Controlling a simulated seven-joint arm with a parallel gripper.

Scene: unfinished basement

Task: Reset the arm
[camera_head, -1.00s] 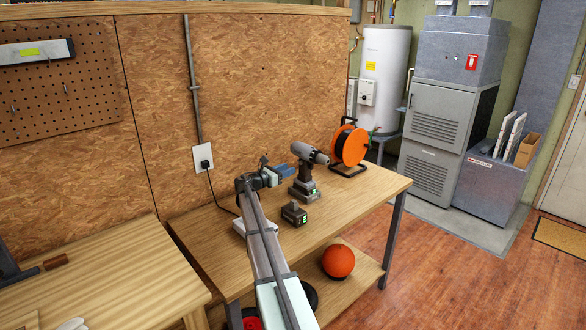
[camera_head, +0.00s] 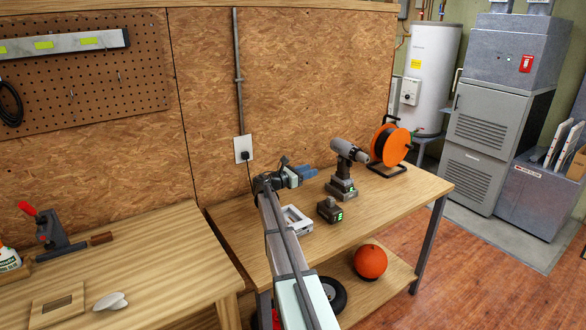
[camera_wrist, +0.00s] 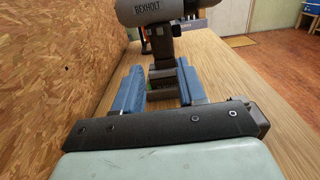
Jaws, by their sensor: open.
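My gripper (camera_head: 307,172) is stretched out over the far workbench, with its blue fingers pointing toward a grey cordless drill (camera_head: 343,168). In the wrist view my gripper (camera_wrist: 160,85) is open, its two blue fingers apart. The drill (camera_wrist: 162,40) shows beyond them, with its lower part between the fingers in the picture. The drill stands upright on its battery base on the bench. I cannot tell the exact gap between fingertips and drill; nothing appears gripped.
A loose battery (camera_head: 329,210) and a white charger (camera_head: 296,220) lie on the workbench (camera_head: 400,195) near my arm. An orange cable reel (camera_head: 390,146) stands behind the drill. An orange ball (camera_head: 370,262) sits on the lower shelf. An OSB wall (camera_head: 300,80) runs close behind.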

